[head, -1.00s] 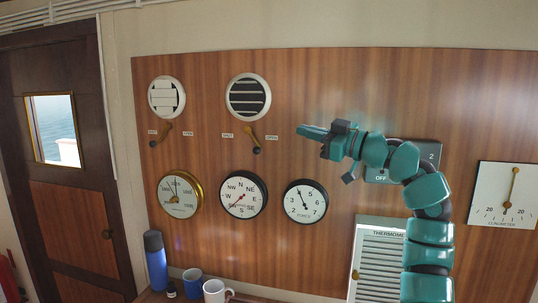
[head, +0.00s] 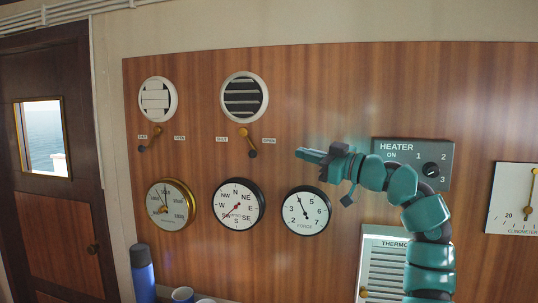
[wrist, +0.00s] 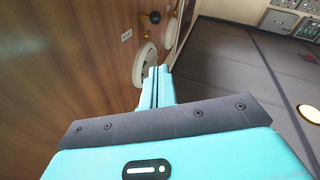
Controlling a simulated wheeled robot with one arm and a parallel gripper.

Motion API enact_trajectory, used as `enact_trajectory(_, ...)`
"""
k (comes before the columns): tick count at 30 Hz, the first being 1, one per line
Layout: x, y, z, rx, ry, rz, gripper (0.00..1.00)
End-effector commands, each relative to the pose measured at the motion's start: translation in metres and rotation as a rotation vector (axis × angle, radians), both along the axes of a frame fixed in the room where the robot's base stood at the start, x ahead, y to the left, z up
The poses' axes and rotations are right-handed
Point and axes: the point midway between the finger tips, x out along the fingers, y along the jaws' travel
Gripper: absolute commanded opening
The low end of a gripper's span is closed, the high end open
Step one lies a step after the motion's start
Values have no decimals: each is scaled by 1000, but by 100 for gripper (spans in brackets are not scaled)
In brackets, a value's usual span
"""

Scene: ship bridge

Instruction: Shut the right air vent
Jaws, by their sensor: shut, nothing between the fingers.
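The right air vent (head: 244,97) is a round white-rimmed grille on the wood panel, with dark gaps between its slats. Its lever (head: 246,140) hangs below it, a yellow arm with a black knob, tilted down and right towards the OPEN label (head: 269,141). My gripper (head: 299,153) is shut and empty, pointing left, to the right of the knob and about level with it, apart from it in the picture. In the wrist view my closed fingers (wrist: 158,75) point along the panel, and a black lever knob (wrist: 155,17) shows at the top.
The left vent (head: 158,99) shows white, closed slats; its lever (head: 149,139) tilts left. Round gauges (head: 238,206) sit below the levers and protrude from the panel. A heater panel (head: 412,160) is behind my arm. A blue bottle (head: 142,272) and mugs stand at the bottom.

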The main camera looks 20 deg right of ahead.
Motion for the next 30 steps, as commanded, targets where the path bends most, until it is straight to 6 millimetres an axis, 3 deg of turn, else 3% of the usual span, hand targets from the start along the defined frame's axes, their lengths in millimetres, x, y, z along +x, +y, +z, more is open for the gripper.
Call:
enact_trajectory(5, 11, 9, 4, 2, 1, 3, 0)
enact_trajectory(19, 81, 61, 19, 3, 3, 2, 0)
enact_trajectory(30, 108, 71, -6, -1, 0, 1, 0)
